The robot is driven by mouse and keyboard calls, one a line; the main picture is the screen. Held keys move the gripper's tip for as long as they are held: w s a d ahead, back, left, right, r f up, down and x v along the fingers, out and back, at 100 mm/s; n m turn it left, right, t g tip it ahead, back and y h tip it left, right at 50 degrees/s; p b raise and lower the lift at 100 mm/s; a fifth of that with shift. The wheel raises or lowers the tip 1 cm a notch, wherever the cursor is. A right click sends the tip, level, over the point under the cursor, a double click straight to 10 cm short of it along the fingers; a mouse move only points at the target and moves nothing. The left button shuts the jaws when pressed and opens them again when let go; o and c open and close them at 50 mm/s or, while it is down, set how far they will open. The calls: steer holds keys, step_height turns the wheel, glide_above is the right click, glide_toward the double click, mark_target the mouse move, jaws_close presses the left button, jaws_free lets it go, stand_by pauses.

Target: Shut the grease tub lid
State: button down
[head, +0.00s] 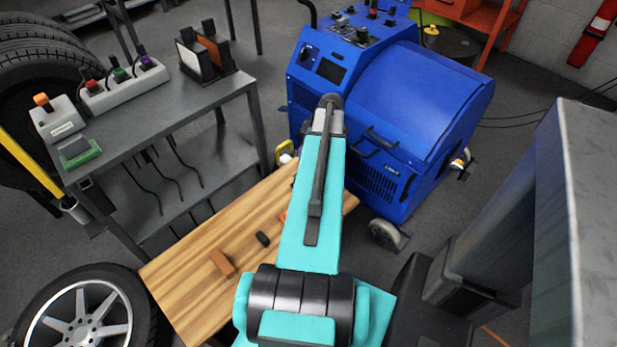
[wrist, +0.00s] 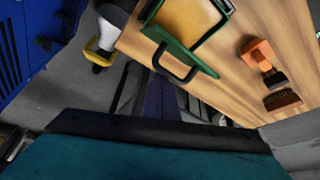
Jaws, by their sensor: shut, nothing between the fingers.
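The grease tub (wrist: 190,22) is at the top of the wrist view on the wooden bench top. It has a green rim and a tan-yellow inside, partly cut off by the frame edge. A green flap with a dark bar handle (wrist: 172,68) stands at its near side; it looks like the lid, open, though its exact angle is unclear. My gripper (wrist: 158,92) is shut and empty, just below the handle in the wrist view; I cannot tell whether it touches. In the head view my arm hides the tub.
The wooden bench top (head: 190,285) carries a brown block (head: 222,262) and a small dark piece (head: 262,239). An orange piece (wrist: 258,52) lies right of the tub. A blue machine (head: 400,110) stands behind, a grey cart (head: 170,120) left, a wheel (head: 82,320) lower left.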

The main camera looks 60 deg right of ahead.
steer(key=shift+s+a, duration=0.25)
steer(key=shift+s, duration=0.6)
steer(key=shift+s+a+f+b, duration=0.2)
steer(key=shift+s+b, duration=0.05)
steer(key=shift+s, duration=0.25)
steer(key=shift+s+a+f+b, duration=0.15)
steer(key=shift+s+f+b, duration=0.1)
steer(key=shift+s, duration=0.2)
steer(key=shift+s+a+f+b, duration=0.2)
steer(key=shift+s+b, duration=0.05)
steer(key=shift+s, duration=0.25)
steer(key=shift+s+f, duration=0.1)
steer(key=shift+s+a+f+b, duration=0.2)
steer(key=shift+s+f+b, duration=0.15)
steer(key=shift+s, duration=0.15)
steer(key=shift+s+a+f+b, duration=0.2)
steer(key=shift+s+f, duration=0.1)
steer(key=shift+s, duration=0.15)
steer(key=shift+s+f, duration=0.1)
steer(key=shift+s+a+f+b, duration=0.2)
steer(key=shift+s+f+b, duration=0.35)
steer(key=shift+s+f, duration=0.15)
